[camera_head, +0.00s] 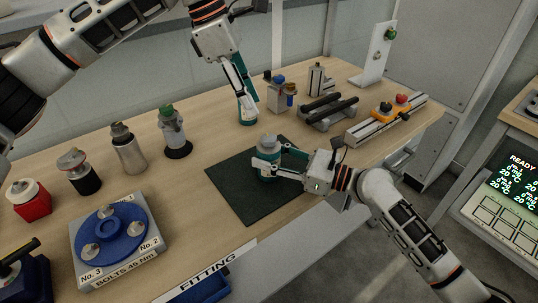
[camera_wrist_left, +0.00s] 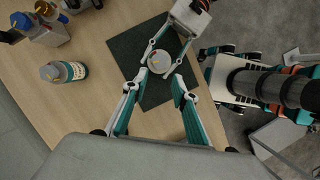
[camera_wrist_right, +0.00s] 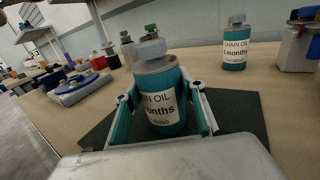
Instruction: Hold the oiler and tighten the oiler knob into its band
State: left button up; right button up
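The oiler, a teal bottle labelled CHAIN OIL (camera_wrist_right: 160,108), stands upright on a dark green mat (camera_head: 228,180). It also shows in the head view (camera_head: 267,166) and, from above, in the left wrist view (camera_wrist_left: 160,62).
A second teal CHAIN OIL bottle (camera_wrist_right: 234,46) stands behind the mat. Several containers and a bolt fixture (camera_head: 120,240) are at left.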

grip_shut()
